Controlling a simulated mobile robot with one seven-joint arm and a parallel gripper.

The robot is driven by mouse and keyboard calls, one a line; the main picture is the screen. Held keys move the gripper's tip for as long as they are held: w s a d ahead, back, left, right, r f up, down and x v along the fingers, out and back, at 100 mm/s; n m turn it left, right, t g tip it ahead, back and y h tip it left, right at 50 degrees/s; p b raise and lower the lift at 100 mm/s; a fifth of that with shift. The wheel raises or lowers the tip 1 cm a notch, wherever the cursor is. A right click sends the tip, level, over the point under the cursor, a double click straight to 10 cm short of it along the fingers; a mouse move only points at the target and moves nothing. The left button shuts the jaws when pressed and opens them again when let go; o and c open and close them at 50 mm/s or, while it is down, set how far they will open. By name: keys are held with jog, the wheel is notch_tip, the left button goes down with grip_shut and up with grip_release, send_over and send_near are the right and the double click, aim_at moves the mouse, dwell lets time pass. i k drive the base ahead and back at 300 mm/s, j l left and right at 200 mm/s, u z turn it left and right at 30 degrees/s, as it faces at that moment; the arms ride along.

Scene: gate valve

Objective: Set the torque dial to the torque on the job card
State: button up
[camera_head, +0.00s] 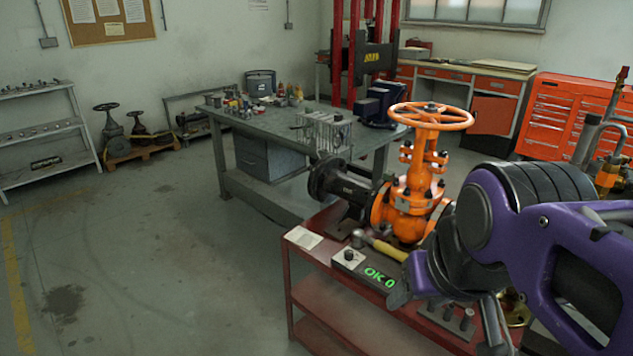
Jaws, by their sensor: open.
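The torque dial (349,256) is a small black knob on a pale plate, at the left of a dark box on the red cart. A display (379,277) beside it shows green characters that look like "OK 0". The job card seems to be the white sheet (303,238) at the cart's left corner; its writing is too small to read. My gripper (447,317) is open, to the right of the dial and apart from it. My arm hides part of the cart's right side.
An orange gate valve (415,190) with a handwheel stands on the red cart (340,288), behind the dial. A yellow-handled tool (387,248) lies between them. Small grey cylinders (449,313) stand in front of the display. A workbench (270,127) is behind; floor at left is clear.

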aim_at(348, 255)
jog(key=i+j+z, duration=0.1)
jog(key=z, duration=0.65)
jog(key=i+j+z, duration=0.1)
jog(key=j+z, duration=0.15)
jog(key=j, duration=0.15)
jog(key=j+z, duration=0.25)
jog(key=j, duration=0.15)
jog(key=i+j+z, duration=0.1)
jog(key=j, duration=0.3)
jog(key=j+z, duration=0.1)
jog(key=j, duration=0.3)
